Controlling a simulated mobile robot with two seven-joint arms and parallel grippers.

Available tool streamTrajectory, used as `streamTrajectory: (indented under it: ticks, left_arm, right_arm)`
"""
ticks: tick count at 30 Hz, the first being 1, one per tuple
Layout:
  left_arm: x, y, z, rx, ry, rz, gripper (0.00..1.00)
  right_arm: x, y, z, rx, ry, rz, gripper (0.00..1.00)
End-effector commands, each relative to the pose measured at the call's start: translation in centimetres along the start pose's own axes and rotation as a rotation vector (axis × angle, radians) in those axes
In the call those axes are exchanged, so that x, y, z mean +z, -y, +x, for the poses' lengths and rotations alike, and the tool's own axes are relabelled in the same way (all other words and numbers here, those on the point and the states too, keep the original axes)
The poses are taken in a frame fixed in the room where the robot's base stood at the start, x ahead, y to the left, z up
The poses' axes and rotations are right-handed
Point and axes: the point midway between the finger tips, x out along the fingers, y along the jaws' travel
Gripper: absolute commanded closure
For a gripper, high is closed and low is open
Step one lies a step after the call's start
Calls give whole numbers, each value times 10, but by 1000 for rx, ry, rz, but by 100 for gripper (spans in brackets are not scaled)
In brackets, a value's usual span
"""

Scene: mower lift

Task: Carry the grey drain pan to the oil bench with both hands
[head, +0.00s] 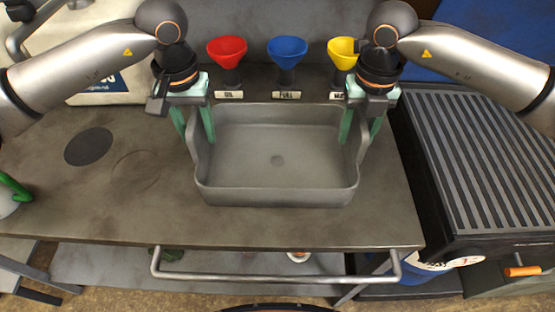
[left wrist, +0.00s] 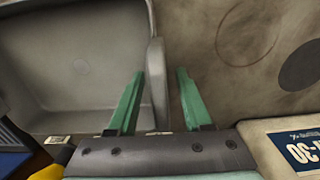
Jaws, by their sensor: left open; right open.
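The grey drain pan (head: 276,195) sits on the dark bench top, in front of a row of funnels. It looks empty and level. My left gripper (head: 195,132) is open, with one green finger on each side of the pan's left wall. In the left wrist view the wall of the pan (left wrist: 157,80) stands between the two open fingers (left wrist: 160,98). My right gripper (head: 360,132) is open, with its fingers on either side of the pan's right wall. Whether any finger touches the pan, I cannot tell.
Red (head: 227,48), blue (head: 287,50) and yellow (head: 341,50) funnels stand behind the pan over small labels. A metal rail (head: 275,279) runs along the bench's front edge. A ribbed black surface (head: 480,150) is on the right. The bench top left of the pan (head: 95,195) is mostly clear.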

Motion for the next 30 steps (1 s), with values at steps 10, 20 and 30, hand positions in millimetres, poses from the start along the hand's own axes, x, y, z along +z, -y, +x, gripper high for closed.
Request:
streamTrajectory:
  ticks: [10,20,30]
  left_arm:
    - [-1,-1,-71,2,-5,0,50]
    - [0,0,-110,0,-2,0,50]
    - [0,0,-112,0,-1,1,50]
  right_arm:
    - [0,0,0,0,0,0,50]
    - [0,0,-1,0,0,0,50]
    - [1,0,-54,1,5,-1,50]
